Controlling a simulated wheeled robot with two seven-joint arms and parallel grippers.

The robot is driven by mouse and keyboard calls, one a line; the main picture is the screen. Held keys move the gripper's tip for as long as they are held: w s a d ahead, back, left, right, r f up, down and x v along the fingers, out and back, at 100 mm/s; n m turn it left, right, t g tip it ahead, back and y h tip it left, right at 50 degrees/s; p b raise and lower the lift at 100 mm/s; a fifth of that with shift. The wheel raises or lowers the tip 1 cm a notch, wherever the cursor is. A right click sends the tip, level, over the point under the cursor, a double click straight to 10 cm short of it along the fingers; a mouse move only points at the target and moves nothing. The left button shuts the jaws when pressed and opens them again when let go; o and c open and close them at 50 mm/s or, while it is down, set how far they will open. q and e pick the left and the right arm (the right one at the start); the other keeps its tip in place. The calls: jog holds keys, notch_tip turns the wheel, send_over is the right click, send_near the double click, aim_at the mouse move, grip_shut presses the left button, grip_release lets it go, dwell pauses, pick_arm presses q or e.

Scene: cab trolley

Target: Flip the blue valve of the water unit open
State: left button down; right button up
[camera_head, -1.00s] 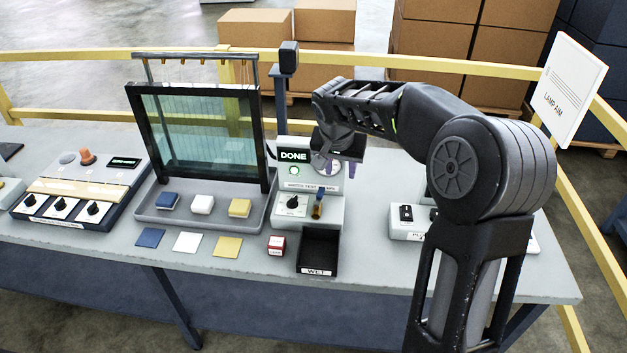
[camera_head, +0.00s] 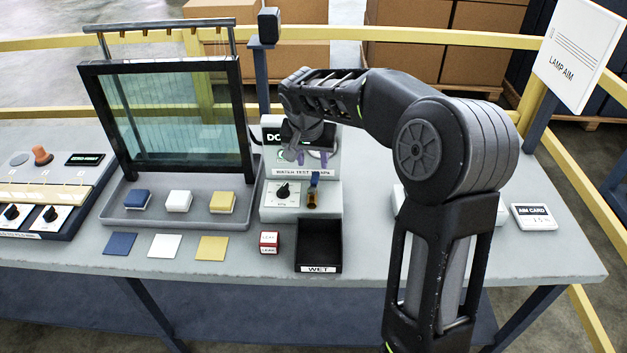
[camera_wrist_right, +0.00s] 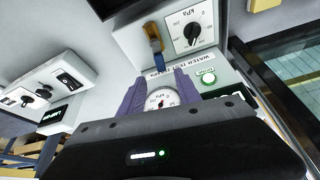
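The water unit (camera_head: 330,196) is a pale box on the table with a pressure knob, a round gauge and a screen. Its blue valve (camera_head: 314,181) has a blue handle on a brass body, right of the knob. The handle stands roughly upright in the head view; it also shows in the wrist view (camera_wrist_right: 160,62), pointing toward the fingers. My right gripper (camera_head: 313,158) hangs over the unit's upper part and covers some of its screen. Its purple fingers are open and empty (camera_wrist_right: 159,78), with the gauge (camera_wrist_right: 162,98) visible between them, apart from the valve. My left gripper is out of view.
A black WET tray (camera_head: 319,245) and a red-white block (camera_head: 269,242) sit in front of the unit. A glass-panel stand (camera_head: 243,150) is to the left. Yellow rails (camera_head: 440,38) run behind.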

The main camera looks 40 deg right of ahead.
aim_at(315, 177)
dwell(0.3)
jog(key=p+x, duration=0.1)
jog(key=x, duration=0.6)
jog(key=shift+w+d+f, duration=0.1)
jog(key=shift+w+f, duration=0.05)
jog(key=shift+f, duration=0.2)
jog(key=shift+c, duration=0.4)
grip_shut()
